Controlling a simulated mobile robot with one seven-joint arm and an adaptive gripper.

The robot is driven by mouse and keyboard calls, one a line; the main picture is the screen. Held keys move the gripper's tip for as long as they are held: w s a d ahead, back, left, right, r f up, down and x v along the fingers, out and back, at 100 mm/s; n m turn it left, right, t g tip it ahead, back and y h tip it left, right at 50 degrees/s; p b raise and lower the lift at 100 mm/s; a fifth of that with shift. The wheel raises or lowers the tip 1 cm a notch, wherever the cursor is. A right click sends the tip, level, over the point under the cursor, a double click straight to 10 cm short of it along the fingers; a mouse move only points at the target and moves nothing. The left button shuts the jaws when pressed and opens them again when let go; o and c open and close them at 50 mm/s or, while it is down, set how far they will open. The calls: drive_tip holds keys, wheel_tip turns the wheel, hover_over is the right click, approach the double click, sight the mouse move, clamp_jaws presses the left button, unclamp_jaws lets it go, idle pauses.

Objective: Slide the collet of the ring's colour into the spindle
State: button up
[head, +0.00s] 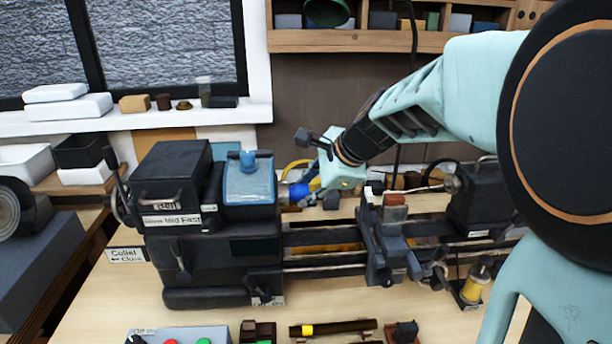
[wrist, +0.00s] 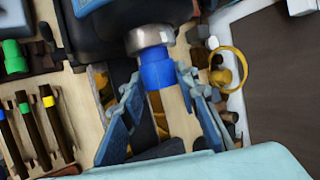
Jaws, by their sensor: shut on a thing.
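The blue collet (wrist: 157,73) is between my gripper's (wrist: 158,84) fingertips, which are shut on it. Its far end meets the silver spindle nose (wrist: 150,38) in the wrist view, roughly in line with it; how deep it sits inside cannot be told. In the head view the blue collet (head: 298,192) shows just right of the headstock (head: 210,240), partly hidden by my gripper. A yellow ring-like loop (wrist: 242,68) lies right of the spindle in the wrist view; whether it is the ring of the task cannot be told.
The lathe's carriage (head: 388,240) and tailstock (head: 475,200) stand to the right along the bed. Rods with coloured bands (wrist: 35,130) lie in front. A switch box (head: 180,336) is at the front left. Clear bench top (head: 110,310) shows left of the lathe.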

drive_tip(key=shift+a, duration=0.7)
drive_tip(key=o, duration=1.2)
drive_tip(key=shift+o, duration=0.2)
